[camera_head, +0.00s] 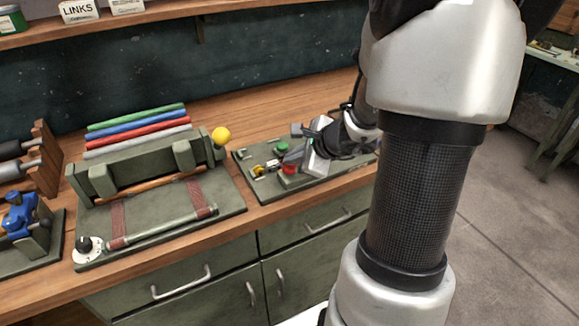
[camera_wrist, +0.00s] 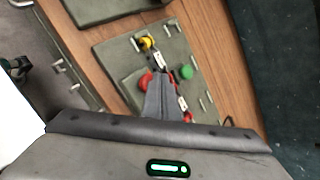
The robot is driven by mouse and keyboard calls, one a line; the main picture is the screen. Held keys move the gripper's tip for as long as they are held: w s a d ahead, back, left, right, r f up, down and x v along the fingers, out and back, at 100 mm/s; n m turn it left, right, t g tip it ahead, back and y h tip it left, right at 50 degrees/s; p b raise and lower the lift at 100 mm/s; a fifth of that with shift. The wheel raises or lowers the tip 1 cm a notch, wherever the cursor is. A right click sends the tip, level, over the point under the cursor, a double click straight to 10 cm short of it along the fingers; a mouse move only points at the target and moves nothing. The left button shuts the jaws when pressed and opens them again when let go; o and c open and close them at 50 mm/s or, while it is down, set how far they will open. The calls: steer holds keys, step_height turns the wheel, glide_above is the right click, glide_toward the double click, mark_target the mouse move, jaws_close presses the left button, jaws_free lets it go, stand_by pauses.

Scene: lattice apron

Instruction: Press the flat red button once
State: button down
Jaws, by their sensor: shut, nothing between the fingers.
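A red button (camera_head: 289,169) sits on a small raised block on the green panel (camera_head: 245,163) on the bench. It also shows in the wrist view (camera_wrist: 145,79), partly hidden by my fingers. My gripper (camera_head: 291,158) is shut and empty, pointing down right by the red button. In the wrist view its closed fingertips (camera_wrist: 158,76) lie just right of the button. I cannot tell whether they touch it. A second small red part (camera_wrist: 187,117) shows on the panel in the wrist view, and its shape is unclear.
A green button (camera_head: 282,147) and a yellow knob (camera_head: 258,170) are close by on the panel. A blue clamp-like thing (camera_head: 20,213) is farther left.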

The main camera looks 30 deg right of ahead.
mark_target(293, 169)
steer(key=shift+f+b, duration=0.9)
stand_by(0.6)
stand_by(0.3)
steer(key=shift+r+p, duration=1.05)
steer(key=shift+r, duration=0.3)
step_height(293, 169, up, 5)
steer(key=p, duration=0.4)
steer(key=shift+r, duration=0.1)
